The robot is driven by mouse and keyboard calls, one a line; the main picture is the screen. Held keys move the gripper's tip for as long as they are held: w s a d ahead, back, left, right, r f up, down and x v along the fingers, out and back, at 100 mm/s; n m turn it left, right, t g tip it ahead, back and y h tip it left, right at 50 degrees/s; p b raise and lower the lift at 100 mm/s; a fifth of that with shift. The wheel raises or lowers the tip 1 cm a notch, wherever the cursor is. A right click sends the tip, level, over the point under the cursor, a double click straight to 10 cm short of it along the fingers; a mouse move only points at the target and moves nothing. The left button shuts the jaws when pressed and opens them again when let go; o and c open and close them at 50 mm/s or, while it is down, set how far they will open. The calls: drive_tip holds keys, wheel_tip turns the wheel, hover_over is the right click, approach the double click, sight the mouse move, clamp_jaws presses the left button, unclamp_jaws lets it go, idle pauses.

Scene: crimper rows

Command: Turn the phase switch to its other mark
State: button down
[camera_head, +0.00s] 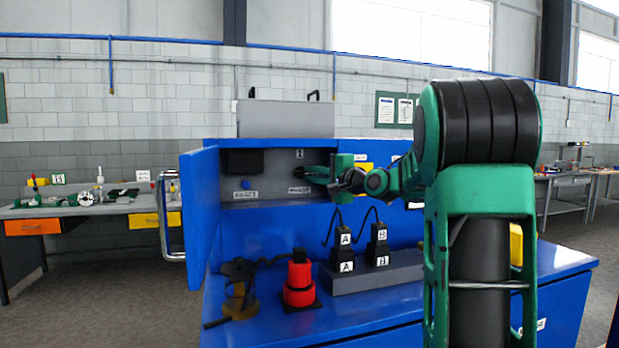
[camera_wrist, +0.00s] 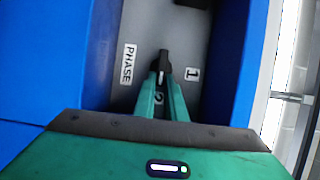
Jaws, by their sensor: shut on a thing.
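The phase switch is a small black knob (camera_wrist: 164,57) on a grey panel inside the blue cabinet, seen in the wrist view. A white line on it lies on the side toward mark 2 (camera_wrist: 158,98). Mark 1 (camera_wrist: 191,73) is to its right and the PHASE label (camera_wrist: 128,64) to its left. My gripper (camera_wrist: 162,80) is shut on the knob, its two green fingers on either side. The fingers partly hide the knob. In the head view my gripper (camera_head: 310,172) reaches in from the right, between mark 1 (camera_head: 299,153) and the PHASE label (camera_head: 299,190), hiding the knob.
The cabinet door (camera_head: 201,210) stands open at the left. A blue button (camera_head: 245,184) sits on the panel's left. Below, the blue bench holds a red-and-black object (camera_head: 299,280), a dark clamp-like item (camera_head: 240,290) and black lettered plugs (camera_head: 343,240) on a grey block (camera_head: 350,283).

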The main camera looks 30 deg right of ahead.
drive_tip(key=shift+f, duration=0.3)
drive_tip(key=c, duration=1.8)
unclamp_jaws()
drive_tip(key=shift+d, duration=0.1)
drive_tip(key=shift+r, duration=0.15)
drive_tip(key=shift+s, duration=0.55)
drive_tip(key=s+d, duration=0.1)
drive_tip(key=s, duration=0.8)
drive_tip(key=shift+s, duration=0.25)
drive_tip(key=shift+s, duration=0.1)
